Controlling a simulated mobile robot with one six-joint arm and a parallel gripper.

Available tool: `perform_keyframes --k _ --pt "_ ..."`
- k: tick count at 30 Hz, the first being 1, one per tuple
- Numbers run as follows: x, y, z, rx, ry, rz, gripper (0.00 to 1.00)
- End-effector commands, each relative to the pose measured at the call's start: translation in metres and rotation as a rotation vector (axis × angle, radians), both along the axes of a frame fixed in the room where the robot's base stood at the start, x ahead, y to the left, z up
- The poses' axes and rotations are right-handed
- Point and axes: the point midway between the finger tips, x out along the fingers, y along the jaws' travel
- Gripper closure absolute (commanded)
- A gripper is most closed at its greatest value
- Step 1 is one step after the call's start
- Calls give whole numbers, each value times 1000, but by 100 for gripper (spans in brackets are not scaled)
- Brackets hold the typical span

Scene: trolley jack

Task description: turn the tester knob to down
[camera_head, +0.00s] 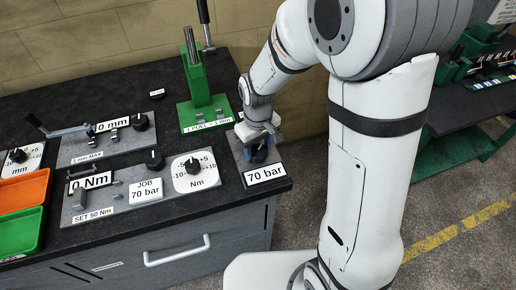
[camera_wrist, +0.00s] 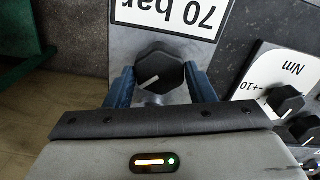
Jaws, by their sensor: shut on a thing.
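The tester knob (camera_wrist: 160,72) is a black faceted knob on a grey plate, beside a white "70 bar" label (camera_wrist: 165,14) that reads upside down in the wrist view. Its white pointer line slants toward the lower left there. My gripper (camera_wrist: 160,86) has its two blue fingers on either side of the knob and is shut on it. In the head view my gripper (camera_head: 259,150) is at the bench's right end, above the "70 bar" label (camera_head: 265,174). My gripper mostly hides the knob there.
The bench (camera_head: 160,228) also carries a green jack stand (camera_head: 200,85) with an upright lever. Left of my gripper is a panel with a black knob (camera_head: 154,160), an Nm dial (camera_head: 196,175) and a "JOB 70 bar" card (camera_head: 146,191). Orange (camera_head: 24,190) and green (camera_head: 20,230) trays sit far left.

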Motion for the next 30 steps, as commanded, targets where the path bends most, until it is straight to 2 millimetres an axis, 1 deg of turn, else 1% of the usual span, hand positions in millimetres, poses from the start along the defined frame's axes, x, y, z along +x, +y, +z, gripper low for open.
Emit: perform_keyframes --k 6,15,22,30 --pt "0 0 -1 1 -2 203 74" --pt "0 0 -1 1 -1 448 74" --pt "0 0 0 1 -1 573 74" --pt "0 0 0 0 -2 640 74"
